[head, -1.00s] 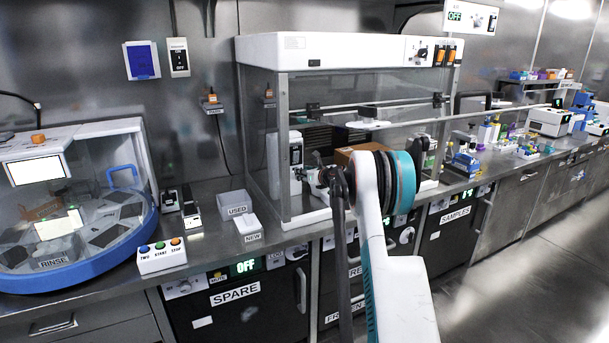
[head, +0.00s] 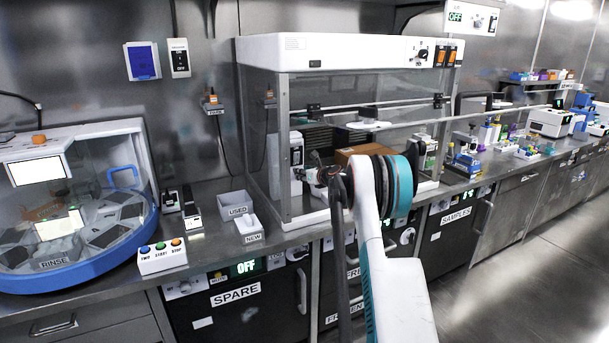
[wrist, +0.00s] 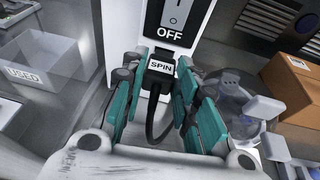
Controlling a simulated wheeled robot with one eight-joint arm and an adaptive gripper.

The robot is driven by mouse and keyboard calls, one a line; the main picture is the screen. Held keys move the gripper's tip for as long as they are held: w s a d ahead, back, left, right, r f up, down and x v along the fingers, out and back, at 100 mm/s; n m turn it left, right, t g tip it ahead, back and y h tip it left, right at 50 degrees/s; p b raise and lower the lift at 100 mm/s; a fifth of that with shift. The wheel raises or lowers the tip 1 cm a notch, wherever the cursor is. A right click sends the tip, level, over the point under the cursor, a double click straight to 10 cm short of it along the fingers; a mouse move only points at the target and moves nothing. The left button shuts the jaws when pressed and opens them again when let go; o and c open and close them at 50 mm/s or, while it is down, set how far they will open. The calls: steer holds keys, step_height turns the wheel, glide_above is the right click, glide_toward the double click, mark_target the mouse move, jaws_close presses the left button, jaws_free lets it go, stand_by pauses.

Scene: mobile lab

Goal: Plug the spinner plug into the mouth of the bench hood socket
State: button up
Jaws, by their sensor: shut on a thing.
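The spinner plug (wrist: 160,68) is a small dark block with a white SPIN label and a black cord curving down from it. My gripper (wrist: 159,78) has teal fingers closed on both sides of it. Directly beyond it in the wrist view stands a white housing (wrist: 205,16) with a black OFF switch, which appears to be the bench hood socket. Its mouth is not visible, and I cannot tell whether the plug touches it. In the head view my gripper (head: 318,174) is inside the hood, beside the white switch housing (head: 296,150); the plug is not distinguishable there.
The glass-sided bench hood (head: 350,50) has posts and a sash bar around my arm. A cardboard box (wrist: 291,88) and clear glassware (wrist: 235,95) stand to the right. The USED bin (wrist: 38,68) is to the left. A wall plug holder (head: 212,102) hangs outside the hood.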

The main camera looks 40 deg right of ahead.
steer(key=shift+w+d, duration=0.15)
steer(key=shift+w, duration=0.65)
steer(key=o, duration=1.1)
steer(key=v, duration=1.2)
